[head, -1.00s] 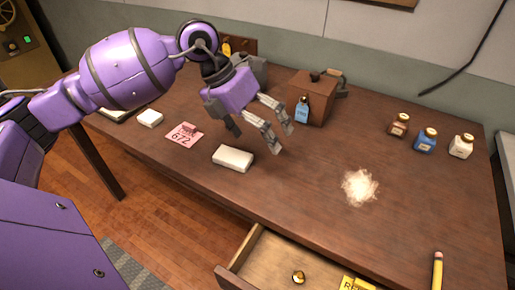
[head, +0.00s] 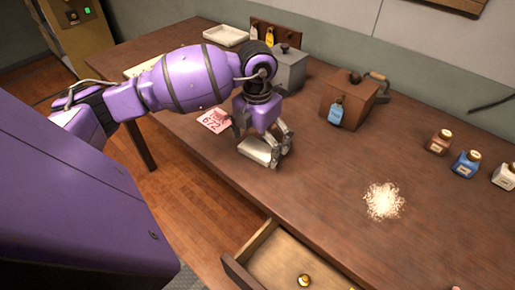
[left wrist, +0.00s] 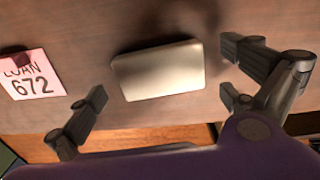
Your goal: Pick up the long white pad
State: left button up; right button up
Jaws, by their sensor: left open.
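The long white pad (head: 256,152) lies flat on the wooden table near its front edge. It also shows whole in the left wrist view (left wrist: 160,72), as a pale rounded block. My left gripper (head: 258,143) points down at the pad, with its fingers open on either side of it. In the left wrist view the pad lies between the spread fingers (left wrist: 164,84), with a gap on each side and no visible contact. In the head view the fingers partly cover the pad. My right gripper is not in view.
A pink card marked 672 (head: 214,120) lies left of the pad. A brown box (head: 350,103) and a grey box (head: 288,69) stand behind. White powder (head: 384,201) and small bottles (head: 466,164) are to the right. An open drawer (head: 290,262) juts out in front.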

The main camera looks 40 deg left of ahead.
pick_arm(q)
jog(key=shift+f, duration=0.2)
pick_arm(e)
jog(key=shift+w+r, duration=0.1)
pick_arm(q)
jog(key=c, duration=0.8)
jog(key=shift+c, duration=0.2)
jog(key=shift+r, duration=0.1)
jog(key=shift+w+r, duration=0.1)
jog(key=shift+r, duration=0.45)
jog(key=s+r+p, duration=0.1)
jog(key=s+r, duration=1)
jog(key=s, duration=0.3)
jog(key=shift+a+r, duration=0.3)
jog(key=shift+r, duration=0.1)
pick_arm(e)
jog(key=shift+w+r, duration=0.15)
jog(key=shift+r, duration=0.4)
